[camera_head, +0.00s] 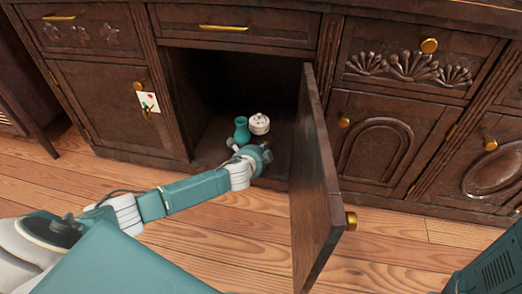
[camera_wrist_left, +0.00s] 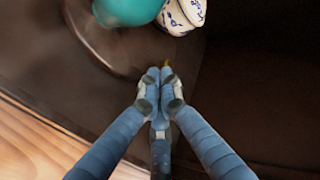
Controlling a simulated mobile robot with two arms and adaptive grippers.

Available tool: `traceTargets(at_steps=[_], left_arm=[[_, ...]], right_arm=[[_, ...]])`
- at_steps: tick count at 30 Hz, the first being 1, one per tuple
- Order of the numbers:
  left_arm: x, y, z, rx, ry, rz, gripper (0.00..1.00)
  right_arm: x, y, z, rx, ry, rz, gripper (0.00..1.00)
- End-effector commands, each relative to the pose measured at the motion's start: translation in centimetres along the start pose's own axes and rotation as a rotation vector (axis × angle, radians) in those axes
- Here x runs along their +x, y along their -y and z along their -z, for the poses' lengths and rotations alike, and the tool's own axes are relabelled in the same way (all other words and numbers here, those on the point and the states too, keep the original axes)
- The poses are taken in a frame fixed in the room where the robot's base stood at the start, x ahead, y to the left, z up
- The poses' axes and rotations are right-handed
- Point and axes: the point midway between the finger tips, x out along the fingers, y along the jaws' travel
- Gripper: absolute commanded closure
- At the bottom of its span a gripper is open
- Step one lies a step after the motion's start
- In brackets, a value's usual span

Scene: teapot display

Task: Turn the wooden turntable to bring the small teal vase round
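The small teal vase (camera_head: 242,130) stands inside the open cabinet bay, and its rounded body shows at the top of the left wrist view (camera_wrist_left: 128,8). A curved brown rim beside it, apparently the wooden turntable (camera_wrist_left: 95,45), shows in the left wrist view; most of it is out of frame or hidden. My left gripper (camera_wrist_left: 160,74) reaches into the bay, in front of the vase. Its fingertips are together, with a tiny yellowish bit just beyond them; I cannot tell whether they touch it. The right gripper is not in view.
A white patterned lidded pot (camera_head: 259,124) stands right of the vase; it shows blue markings in the wrist view (camera_wrist_left: 182,14). The open cabinet door (camera_head: 315,180) stands right of my left arm. A card (camera_head: 148,102) hangs on the closed left door.

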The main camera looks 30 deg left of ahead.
Motion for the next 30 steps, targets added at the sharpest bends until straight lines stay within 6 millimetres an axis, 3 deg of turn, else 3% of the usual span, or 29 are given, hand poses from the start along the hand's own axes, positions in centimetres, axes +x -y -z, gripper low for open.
traceTargets(at_steps=[30], left_arm=[[2.1,1.2,1.8,-0.087,0.149,-0.001,1.0]], right_arm=[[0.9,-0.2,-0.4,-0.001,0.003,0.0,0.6]])
